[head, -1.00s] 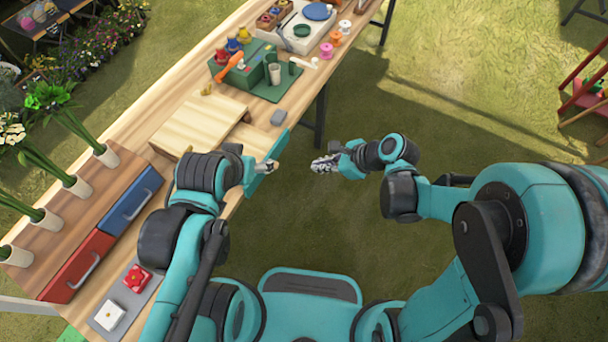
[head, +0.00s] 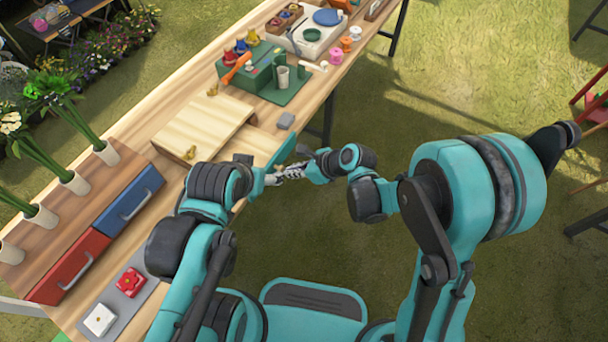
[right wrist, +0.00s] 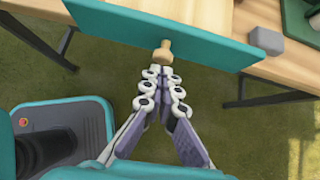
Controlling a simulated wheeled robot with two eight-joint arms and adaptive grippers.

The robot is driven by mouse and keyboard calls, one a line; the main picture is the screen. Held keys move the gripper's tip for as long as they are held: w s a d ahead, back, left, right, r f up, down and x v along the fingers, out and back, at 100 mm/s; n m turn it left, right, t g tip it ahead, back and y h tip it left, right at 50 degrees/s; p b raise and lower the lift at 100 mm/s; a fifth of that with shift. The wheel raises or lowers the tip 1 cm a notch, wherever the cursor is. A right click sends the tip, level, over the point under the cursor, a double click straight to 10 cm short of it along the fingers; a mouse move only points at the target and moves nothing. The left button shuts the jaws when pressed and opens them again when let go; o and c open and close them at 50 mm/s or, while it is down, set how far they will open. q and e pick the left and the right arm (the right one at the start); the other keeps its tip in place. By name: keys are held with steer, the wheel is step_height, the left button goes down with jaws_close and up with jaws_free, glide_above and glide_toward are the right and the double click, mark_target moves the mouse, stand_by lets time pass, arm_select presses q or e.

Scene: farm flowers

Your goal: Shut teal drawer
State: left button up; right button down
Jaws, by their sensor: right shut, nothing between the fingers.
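The teal drawer (head: 284,146) stands pulled out from a light wooden cabinet (head: 205,127) at the table's front edge. In the right wrist view its flat teal front (right wrist: 215,44) crosses the top, with a round wooden knob (right wrist: 163,54) in its middle. My right gripper (head: 284,174) is in front of the drawer. Its shut fingertips (right wrist: 161,74) are just below the knob, with nothing between them; whether they touch it I cannot tell. My left gripper (head: 270,179) is beside the drawer front, partly hidden by its own arm, its fingers unclear.
A grey block (head: 286,120) lies on the table right of the cabinet. A green toolbox (head: 248,72) and green mat (head: 290,88) are farther back. A red drawer (head: 70,268) and blue drawer (head: 130,200) are at left. Open grass lies before the table.

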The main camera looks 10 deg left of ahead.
mark_target(243, 150)
steer(key=shift+w+a, duration=0.1)
steer(key=shift+a, duration=0.15)
steer(key=shift+a, duration=0.1)
steer(key=w+a, duration=0.1)
steer(key=a, duration=0.3)
steer(key=w+a, duration=0.2)
steer(key=a, duration=0.3)
steer(key=w+a+b, duration=0.1)
steer(key=w+a, duration=0.1)
steer(key=a, duration=0.3)
steer(key=shift+w+a+r, duration=0.1)
steer(key=shift+w+a, duration=0.05)
